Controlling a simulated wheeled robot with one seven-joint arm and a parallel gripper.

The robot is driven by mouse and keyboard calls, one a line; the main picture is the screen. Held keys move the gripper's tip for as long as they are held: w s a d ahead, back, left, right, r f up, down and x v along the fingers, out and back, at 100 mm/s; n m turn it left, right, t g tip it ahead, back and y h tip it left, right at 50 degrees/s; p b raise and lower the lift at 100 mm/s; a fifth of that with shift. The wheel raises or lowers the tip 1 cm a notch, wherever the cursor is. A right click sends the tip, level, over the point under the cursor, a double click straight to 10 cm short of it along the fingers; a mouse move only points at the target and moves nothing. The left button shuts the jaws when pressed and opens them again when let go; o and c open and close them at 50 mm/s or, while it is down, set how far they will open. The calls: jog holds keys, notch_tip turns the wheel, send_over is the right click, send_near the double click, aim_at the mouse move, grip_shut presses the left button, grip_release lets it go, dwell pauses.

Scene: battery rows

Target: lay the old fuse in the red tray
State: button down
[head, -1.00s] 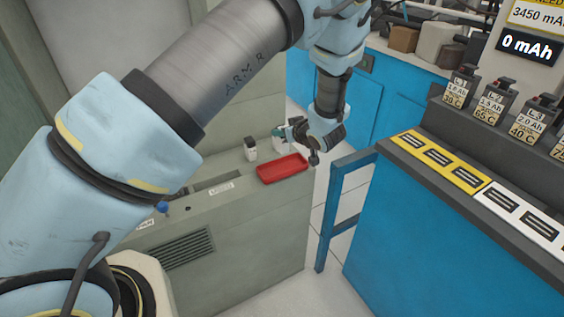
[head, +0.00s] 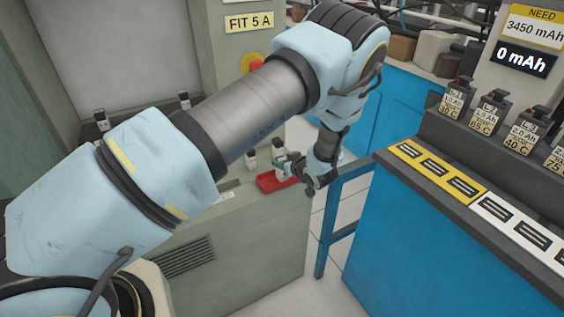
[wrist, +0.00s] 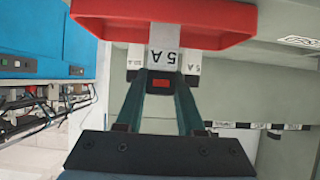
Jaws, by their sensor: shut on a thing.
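The red tray (head: 268,185) sits on the ledge of the grey-green cabinet, and its red side also fills the top of the wrist view (wrist: 165,38). My gripper (head: 287,169) is at the tray's right part in the head view. In the wrist view my gripper (wrist: 160,100) is shut on a white fuse (wrist: 163,60) marked 5 A, with a dark, red-windowed end between the fingers. The fuse's far end meets the tray's edge in the picture; I cannot tell whether they touch. The head view barely shows the held fuse.
Small white fuses with dark tops (head: 250,160) stand on the ledge behind the tray. A sign reading FIT 5 A (head: 249,22) is on the cabinet. A blue rail (head: 328,222) and the blue bench (head: 430,230) stand close on the right.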

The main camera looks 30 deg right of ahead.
jog(key=shift+f, duration=0.2)
jog(key=c, duration=0.5)
grip_release()
jog(key=shift+r, duration=0.1)
jog(key=shift+r, duration=0.15)
jog(key=b+v, duration=0.3)
jog(key=v, duration=0.9)
